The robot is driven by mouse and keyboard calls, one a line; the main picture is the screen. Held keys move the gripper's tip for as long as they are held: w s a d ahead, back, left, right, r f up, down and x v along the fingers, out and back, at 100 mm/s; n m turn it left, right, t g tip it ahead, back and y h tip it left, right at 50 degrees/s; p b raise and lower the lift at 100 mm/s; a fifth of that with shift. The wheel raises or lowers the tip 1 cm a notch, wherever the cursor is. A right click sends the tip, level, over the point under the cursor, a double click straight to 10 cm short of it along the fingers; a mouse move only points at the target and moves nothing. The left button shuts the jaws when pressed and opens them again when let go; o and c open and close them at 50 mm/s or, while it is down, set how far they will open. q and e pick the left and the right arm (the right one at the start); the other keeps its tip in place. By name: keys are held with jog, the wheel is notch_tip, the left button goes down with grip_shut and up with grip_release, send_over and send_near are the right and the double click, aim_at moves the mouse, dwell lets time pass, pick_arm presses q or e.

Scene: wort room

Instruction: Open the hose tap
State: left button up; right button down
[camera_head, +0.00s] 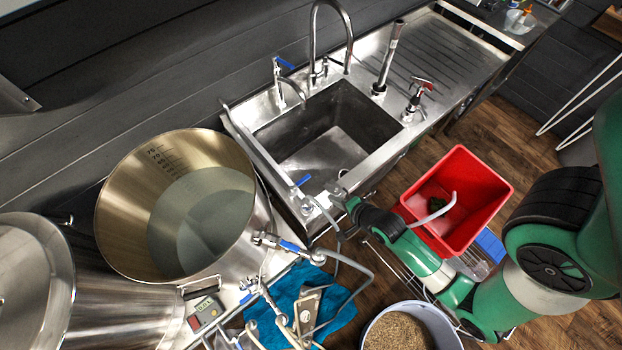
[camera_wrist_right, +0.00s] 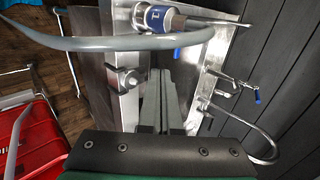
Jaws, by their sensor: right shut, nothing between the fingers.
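The hose tap is a small metal tap (camera_head: 308,206) with a blue lever (camera_head: 303,181) at the sink's near left corner. In the right wrist view the tap body (camera_wrist_right: 126,80) is left of my fingers, and a blue lever (camera_wrist_right: 177,53) shows beyond their tips, partly behind a grey hose (camera_wrist_right: 90,42). My right gripper (camera_head: 338,198) is shut and empty, just right of the tap in the head view. It also shows in the right wrist view (camera_wrist_right: 160,78). I cannot tell whether it touches the tap. My left gripper is not in view.
A large steel kettle (camera_head: 118,215) stands left, with a blue-handled valve (camera_head: 288,246) and hoses at its front. The steel sink (camera_head: 390,128) lies behind my gripper, with another blue-handled tap (camera_head: 278,72). A red bin (camera_head: 478,205) and a grain bucket (camera_head: 374,318) stand below my right arm.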

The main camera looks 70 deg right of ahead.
aim_at(303, 180)
jog(key=b+x, duration=0.1)
jog(key=x, duration=0.9)
jog(key=shift+b, duration=0.4)
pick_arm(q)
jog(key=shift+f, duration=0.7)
pick_arm(e)
jog(key=shift+w+d+r, duration=0.1)
jog(key=shift+w+d, duration=0.35)
jog(key=shift+w, duration=0.4)
jog(key=shift+w+d+r, duration=0.1)
jog(key=shift+w+d, duration=0.35)
jog(key=shift+w, duration=0.35)
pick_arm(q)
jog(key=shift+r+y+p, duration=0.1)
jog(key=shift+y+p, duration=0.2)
